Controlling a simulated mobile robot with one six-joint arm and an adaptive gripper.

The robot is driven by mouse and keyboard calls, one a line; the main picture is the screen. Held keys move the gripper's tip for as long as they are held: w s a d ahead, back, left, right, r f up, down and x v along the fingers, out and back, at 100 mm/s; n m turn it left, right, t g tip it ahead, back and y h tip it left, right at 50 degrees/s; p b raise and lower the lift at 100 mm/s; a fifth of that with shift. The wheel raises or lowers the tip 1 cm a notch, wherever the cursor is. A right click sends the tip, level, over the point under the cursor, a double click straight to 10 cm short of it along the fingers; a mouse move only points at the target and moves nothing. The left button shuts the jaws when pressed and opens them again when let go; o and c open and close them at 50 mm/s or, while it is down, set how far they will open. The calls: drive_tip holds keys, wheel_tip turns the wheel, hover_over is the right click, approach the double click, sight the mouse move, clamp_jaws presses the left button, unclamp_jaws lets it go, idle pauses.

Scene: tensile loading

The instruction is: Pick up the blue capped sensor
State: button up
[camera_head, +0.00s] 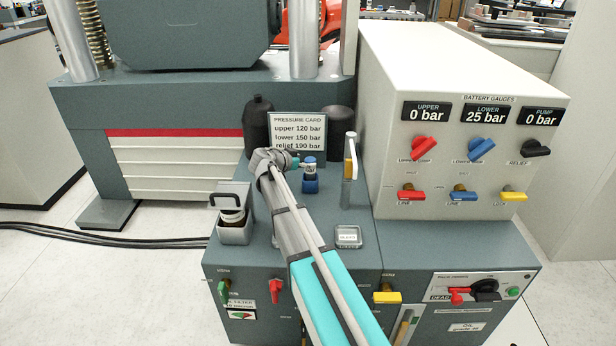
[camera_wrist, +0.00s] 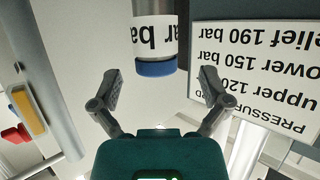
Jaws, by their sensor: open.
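The blue capped sensor (camera_head: 310,184) stands on the grey bench top, just right of my gripper. In the wrist view the sensor (camera_wrist: 156,45) shows as a white body with "bar" lettering and a blue band. My gripper (camera_wrist: 163,84) is open there, its two fingers spread to either side, with the blue end just beyond the fingertips and nothing held. In the head view the arm reaches up to the sensor, and the fingers are too small to make out clearly.
The pressure card (camera_head: 298,134) stands close behind, between two dark bottles. A silver post with a yellow handle (camera_head: 349,168) is close on the right. A small dish (camera_head: 348,236) and a metal holder (camera_head: 234,226) are nearer the front. The gauge cabinet (camera_head: 476,120) bounds the right side.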

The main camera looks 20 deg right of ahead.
drive_tip(key=shift+b+x, duration=0.35)
drive_tip(key=shift+x, duration=0.9)
clamp_jaws()
drive_tip(key=shift+r, duration=0.3)
wheel_tip(320, 180, up, 10)
drive_tip(key=p, duration=1)
drive_tip(key=shift+f, duration=0.2)
